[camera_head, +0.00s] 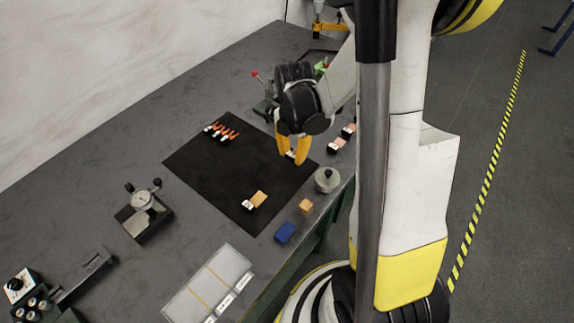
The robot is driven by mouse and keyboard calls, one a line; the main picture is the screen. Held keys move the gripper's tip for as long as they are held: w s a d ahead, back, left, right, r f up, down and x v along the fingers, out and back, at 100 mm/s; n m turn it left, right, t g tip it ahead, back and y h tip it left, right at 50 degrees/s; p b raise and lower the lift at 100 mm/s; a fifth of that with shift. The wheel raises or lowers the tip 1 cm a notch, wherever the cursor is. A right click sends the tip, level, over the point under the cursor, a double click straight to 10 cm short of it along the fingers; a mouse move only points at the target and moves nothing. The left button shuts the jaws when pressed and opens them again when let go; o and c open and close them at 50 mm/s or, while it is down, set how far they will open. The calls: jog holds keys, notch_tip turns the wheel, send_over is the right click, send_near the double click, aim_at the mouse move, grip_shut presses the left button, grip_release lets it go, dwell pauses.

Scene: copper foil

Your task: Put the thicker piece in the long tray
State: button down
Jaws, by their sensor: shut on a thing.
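My gripper (292,151) has yellow fingers and is above the right part of the black mat. It is shut on a small piece (291,155); only a whitish bit shows between the fingertips, and its thickness cannot be judged. A flat copper-coloured piece (259,197) with a white tag lies on the mat's front part, apart from my gripper. A pale, flat tray (213,284) with divided sections and white labels lies at the front of the table. I cannot tell whether it is the long tray.
Several orange-and-white items (222,132) lie on the black mat (205,165). A dial gauge (143,201) stands left. A blue block (285,232), a tan block (305,206) and a round grey weight (327,179) are near the front edge. Pinkish pieces (341,140) lie right of my gripper.

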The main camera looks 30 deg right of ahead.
aim_at(289, 167)
jog(key=shift+w+a+f, duration=0.3)
jog(key=shift+w+f, duration=0.1)
jog(key=shift+w, duration=0.1)
jog(key=shift+f+b, duration=0.9)
jog(key=shift+f, duration=0.95)
jog(key=shift+f, duration=0.1)
jog(key=shift+f+b, duration=0.2)
jog(key=shift+b, duration=0.1)
jog(key=c, duration=1.2)
grip_release()
jog(key=shift+r, duration=0.1)
jog(key=shift+o, duration=0.2)
